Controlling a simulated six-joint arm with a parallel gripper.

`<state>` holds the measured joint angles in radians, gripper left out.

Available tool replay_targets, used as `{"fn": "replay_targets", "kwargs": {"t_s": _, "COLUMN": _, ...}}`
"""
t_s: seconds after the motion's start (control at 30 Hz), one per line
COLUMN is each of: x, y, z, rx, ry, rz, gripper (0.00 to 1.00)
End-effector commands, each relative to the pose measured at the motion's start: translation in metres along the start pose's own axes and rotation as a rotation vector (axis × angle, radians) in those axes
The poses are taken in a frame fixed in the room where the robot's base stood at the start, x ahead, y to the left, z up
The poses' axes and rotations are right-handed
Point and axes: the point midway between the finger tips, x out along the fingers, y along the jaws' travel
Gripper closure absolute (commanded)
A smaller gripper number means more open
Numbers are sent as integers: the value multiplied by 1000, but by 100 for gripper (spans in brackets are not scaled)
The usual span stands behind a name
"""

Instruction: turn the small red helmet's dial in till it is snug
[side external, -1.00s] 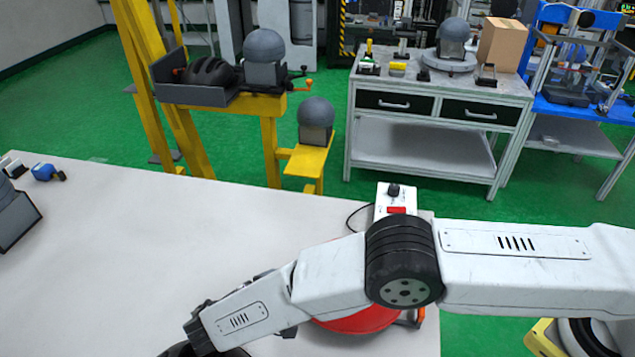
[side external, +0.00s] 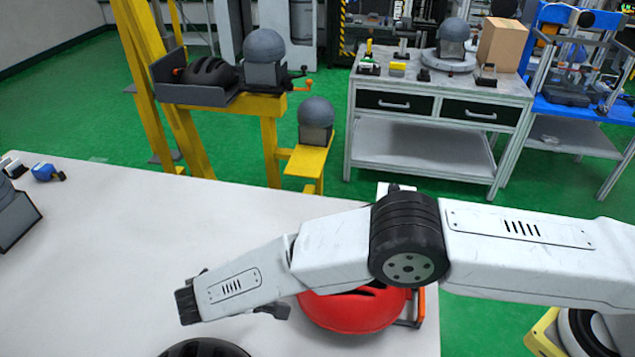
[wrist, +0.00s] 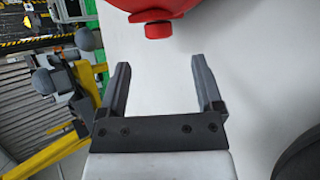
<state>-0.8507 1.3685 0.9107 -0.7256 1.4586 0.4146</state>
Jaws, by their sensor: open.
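The red helmet (side external: 352,312) sits on the white table in the side view, partly behind my arm. In the wrist view the red helmet (wrist: 140,6) shows at the top edge, mostly cut off. Its round red dial (wrist: 158,29) sticks out below the shell toward my gripper (wrist: 161,68). The two jaws are apart and empty, with bare table between them. The dial lies a little beyond the fingertips, roughly in line with the gap, and does not touch them. In the side view my arm hides the dial.
A black helmet (side external: 203,349) lies at the table's front edge; a dark curved shape (wrist: 300,155) fills the wrist view's lower right. An orange-handled part (side external: 420,305) stands right of the red helmet. The table's left side (side external: 120,250) is mostly clear.

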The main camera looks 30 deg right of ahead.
Motion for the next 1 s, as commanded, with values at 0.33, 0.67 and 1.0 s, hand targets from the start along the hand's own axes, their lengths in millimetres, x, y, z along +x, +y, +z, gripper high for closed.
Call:
{"fn": "replay_targets", "kwargs": {"t_s": 0.33, "x": 5, "y": 38, "z": 1, "rx": -170, "ry": 30, "rz": -417, "gripper": 16}}
{"fn": "replay_targets", "kwargs": {"t_s": 0.67, "x": 3, "y": 47, "z": 0, "rx": -211, "ry": 71, "rz": -516, "gripper": 16}}
{"fn": "replay_targets", "kwargs": {"t_s": 1.0, "x": 17, "y": 39, "z": 0, "rx": -211, "ry": 68, "rz": -513, "gripper": 16}}
